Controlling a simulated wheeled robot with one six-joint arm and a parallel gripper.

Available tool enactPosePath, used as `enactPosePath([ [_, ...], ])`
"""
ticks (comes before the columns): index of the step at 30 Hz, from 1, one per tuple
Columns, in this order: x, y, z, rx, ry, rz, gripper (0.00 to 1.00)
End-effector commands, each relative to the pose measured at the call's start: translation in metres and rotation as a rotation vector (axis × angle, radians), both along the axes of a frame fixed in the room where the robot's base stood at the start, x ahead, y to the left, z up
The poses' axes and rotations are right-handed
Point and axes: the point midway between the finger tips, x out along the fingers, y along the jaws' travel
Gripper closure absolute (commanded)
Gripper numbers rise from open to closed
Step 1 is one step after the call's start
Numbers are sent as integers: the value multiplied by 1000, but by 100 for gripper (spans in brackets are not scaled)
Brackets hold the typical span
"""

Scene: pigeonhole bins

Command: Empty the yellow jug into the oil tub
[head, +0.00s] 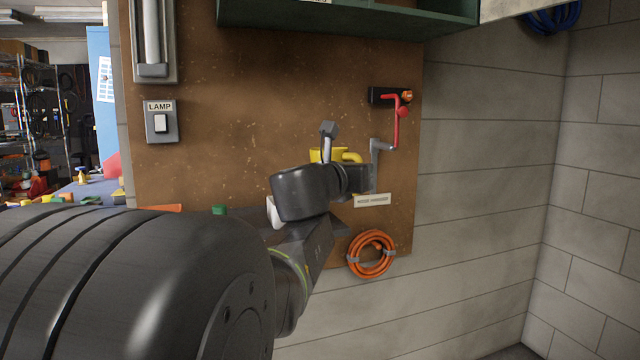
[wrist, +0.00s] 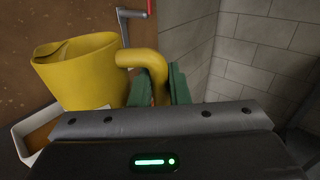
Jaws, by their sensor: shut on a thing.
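The yellow jug (wrist: 85,72) is held in the air in the wrist view, with its open rim up and leaning a little. Its curved handle (wrist: 146,58) passes between the green fingers of my gripper (wrist: 162,88), which is shut on it. In the head view my arm hides most of the jug (head: 352,155); its yellow top and handle show. A pale-walled open box with a brown inside, perhaps the oil tub (wrist: 22,143), lies below and left of the jug in the wrist view, partly hidden by the jug and my gripper. The jug's contents are not visible.
A brown board holds a lamp switch (head: 161,121), a red-handled crank (head: 397,122), a label (head: 372,200) and an orange hose coil (head: 371,254). A green shelf (head: 350,17) is above. Bare block wall (head: 480,200) is at right. A cluttered bench (head: 92,187) stands at left.

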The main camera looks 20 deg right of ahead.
Motion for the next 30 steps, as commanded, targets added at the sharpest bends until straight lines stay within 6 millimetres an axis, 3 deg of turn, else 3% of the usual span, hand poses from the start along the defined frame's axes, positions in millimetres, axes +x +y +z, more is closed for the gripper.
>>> enactPosePath([
  [1,-1,0,-10,10,-21,0,100],
  [4,-2,-1,-15,31,-58,0,100],
  [12,-3,-2,-9,37,-67,0,100],
  [30,-50,-28,28,38,-66,-1,100],
])
